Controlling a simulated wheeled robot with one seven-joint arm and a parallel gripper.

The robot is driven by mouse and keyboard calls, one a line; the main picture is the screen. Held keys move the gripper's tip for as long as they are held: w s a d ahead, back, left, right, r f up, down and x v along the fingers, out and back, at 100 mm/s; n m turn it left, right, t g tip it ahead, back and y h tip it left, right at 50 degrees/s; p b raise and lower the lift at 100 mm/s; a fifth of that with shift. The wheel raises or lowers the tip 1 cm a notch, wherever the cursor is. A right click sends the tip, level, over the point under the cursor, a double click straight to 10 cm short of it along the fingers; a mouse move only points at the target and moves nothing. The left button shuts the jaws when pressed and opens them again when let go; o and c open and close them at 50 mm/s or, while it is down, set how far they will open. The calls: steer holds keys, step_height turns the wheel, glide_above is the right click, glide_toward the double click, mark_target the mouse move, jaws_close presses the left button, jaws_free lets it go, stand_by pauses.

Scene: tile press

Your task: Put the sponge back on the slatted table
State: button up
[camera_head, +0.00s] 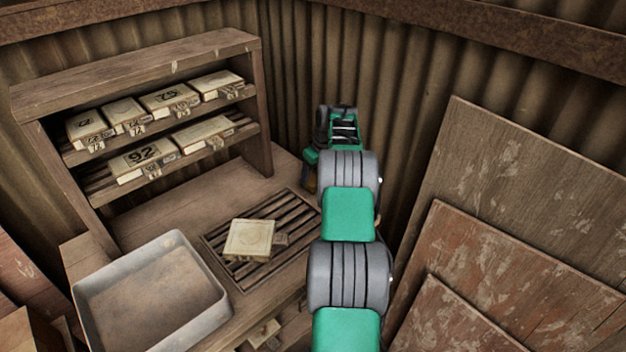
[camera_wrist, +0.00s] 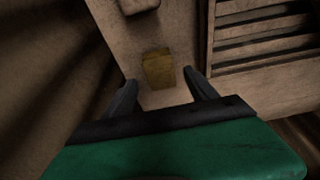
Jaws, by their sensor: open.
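A yellow-brown block, which looks like the sponge (camera_wrist: 158,68), lies on a bare strip of wooden bench beside the slatted table (camera_wrist: 268,42). My gripper (camera_wrist: 159,80) is open and empty, its dark fingers on either side of the sponge's near end in the picture. I cannot tell whether they touch it or are still above it. In the head view my arm reaches to the bench's far right corner and hides most of that spot. The slatted table (camera_head: 228,252) shows there with a pale square tile (camera_head: 250,238) on it.
A shallow grey tray (camera_head: 84,300) stands left of the slatted table. A wooden shelf (camera_head: 140,72) with several tiles rises behind. Corrugated walls close the corner (camera_head: 300,80). Large boards (camera_head: 530,210) lean at the right. A small rounded object (camera_wrist: 138,5) is cut off at the wrist view's top.

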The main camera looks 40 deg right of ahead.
steer(key=v, duration=0.9)
steer(key=s+a+r, duration=0.1)
steer(key=a+r, duration=0.4)
steer(key=a, duration=0.8)
steer(key=s+a+r, duration=0.1)
steer(key=a+r, duration=0.3)
steer(key=a, duration=0.9)
steer(key=s+a+f, duration=0.2)
steer(key=s+a, duration=0.6)
steer(key=s, duration=0.2)
steer(key=s+a+f, duration=0.3)
steer(key=s+a, duration=0.5)
steer(key=s, duration=0.2)
steer(key=shift+s+a+f, duration=0.2)
steer(key=shift+s+f, duration=0.05)
steer(key=shift+s, duration=0.1)
